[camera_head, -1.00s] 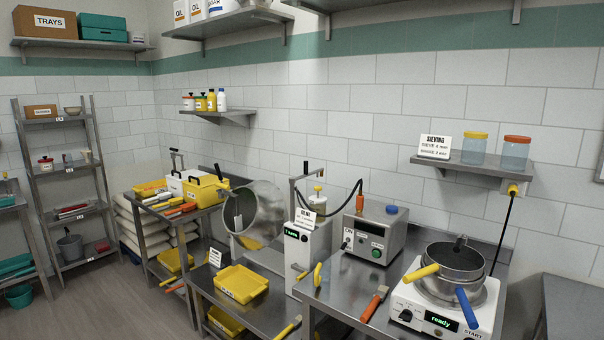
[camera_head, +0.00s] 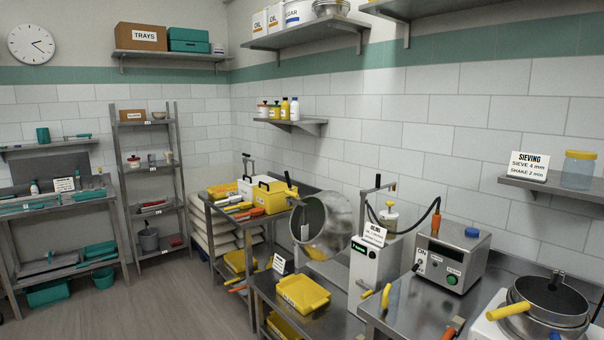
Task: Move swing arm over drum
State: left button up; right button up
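The steel drum (camera_head: 322,222) is tilted, with its open mouth facing left, on the low steel table in the middle. Just right of it stands a white unit (camera_head: 366,268) with a green-lit display and a small sign. A thin upright post with a short horizontal bar, apparently the swing arm (camera_head: 377,190), rises at this unit. The bar appears beside the drum, to the right of its mouth, not over it. A black hose hangs near it. Neither of my grippers is in view.
A steel control box (camera_head: 452,256) stands right of the white unit. A pan with a yellow handle (camera_head: 508,311) is at lower right. A yellow tray (camera_head: 303,293) lies on the low table. A shelf rack (camera_head: 150,185) stands at the back left. The floor (camera_head: 175,300) at left is clear.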

aim_at(378, 184)
jog(key=u, duration=0.7)
jog(key=i, duration=1.9)
jog(key=z, duration=0.85)
jog(key=i, duration=1.15)
jog(key=z, duration=1.05)
